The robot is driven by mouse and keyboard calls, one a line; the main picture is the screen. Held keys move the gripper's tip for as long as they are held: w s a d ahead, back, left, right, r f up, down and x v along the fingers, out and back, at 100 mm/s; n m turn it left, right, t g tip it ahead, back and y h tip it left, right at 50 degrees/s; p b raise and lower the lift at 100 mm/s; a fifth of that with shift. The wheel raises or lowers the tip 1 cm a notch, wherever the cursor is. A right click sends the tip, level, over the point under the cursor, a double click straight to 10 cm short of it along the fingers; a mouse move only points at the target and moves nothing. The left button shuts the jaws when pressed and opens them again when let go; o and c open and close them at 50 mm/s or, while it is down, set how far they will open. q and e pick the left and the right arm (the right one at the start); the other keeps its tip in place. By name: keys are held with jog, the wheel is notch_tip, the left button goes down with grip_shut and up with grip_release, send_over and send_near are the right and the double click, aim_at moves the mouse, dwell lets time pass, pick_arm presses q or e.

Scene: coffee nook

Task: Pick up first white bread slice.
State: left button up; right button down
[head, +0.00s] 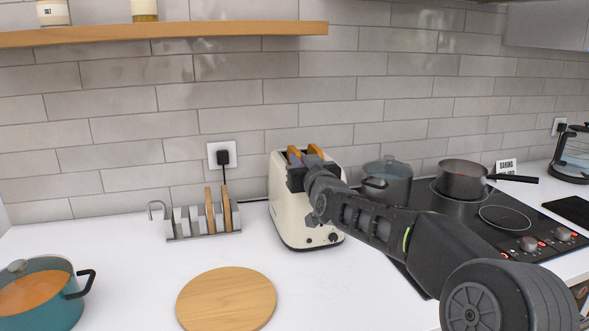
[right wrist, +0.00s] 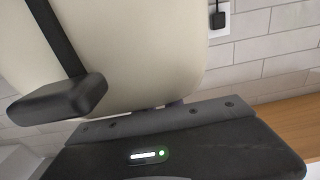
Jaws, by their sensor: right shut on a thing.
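Two upright bread slices stick out of the top of the cream toaster (head: 290,222): a left slice (head: 293,152) and a right slice (head: 314,149). My right gripper (head: 297,168) is at the toaster's top and is shut on a slice, seemingly the left one. The fingertips and the grip are largely hidden. In the right wrist view the toaster (right wrist: 150,50) is close and upside down. Its black lever (right wrist: 60,97) sits at the top end of its slot. No bread shows there. My left gripper is not in view.
A metal rack (head: 190,232) holds two brown-edged slices (head: 227,208). A round wooden board (head: 228,298) lies in front. A teal pot (head: 50,300) is at left. The hob at right carries a pot (head: 386,183) and a saucepan (head: 461,180). A wooden shelf (head: 200,30) hangs above.

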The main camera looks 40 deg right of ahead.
jog(key=shift+r, duration=0.1)
notch_tip(320, 180, up, 10)
jog(key=p, duration=0.4)
dwell(0.5)
